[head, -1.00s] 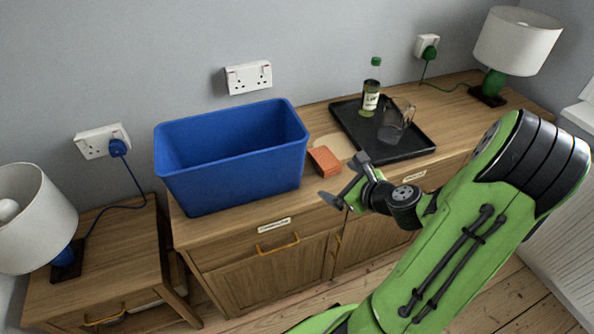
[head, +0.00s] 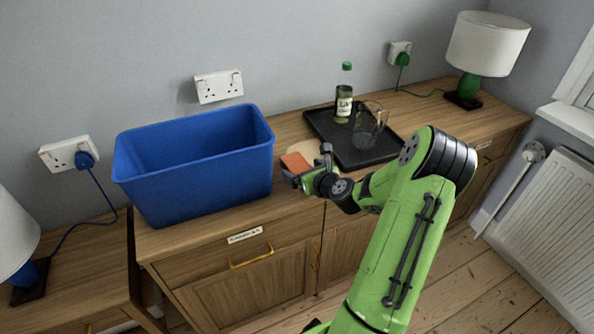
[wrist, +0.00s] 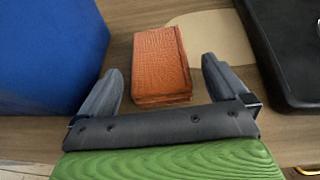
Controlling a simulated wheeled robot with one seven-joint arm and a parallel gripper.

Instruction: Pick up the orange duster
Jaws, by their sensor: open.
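The orange duster (head: 295,162) is a small block with a textured top, lying on the wooden cabinet top just right of the blue bin. In the wrist view the duster (wrist: 161,62) lies ahead of and partly between my fingers, with a gap on each side. My gripper (wrist: 162,82) is open and empty, one finger on each side of the duster's near end. In the head view my gripper (head: 307,167) is at the duster's near right side and hides part of it.
The blue bin (head: 205,180) stands close on the left. A black tray (head: 345,150) with a green-capped bottle (head: 344,95) and a clear jug (head: 370,122) is to the right. A pale flat mat (wrist: 215,38) lies beside the duster. Lamps stand at both sides.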

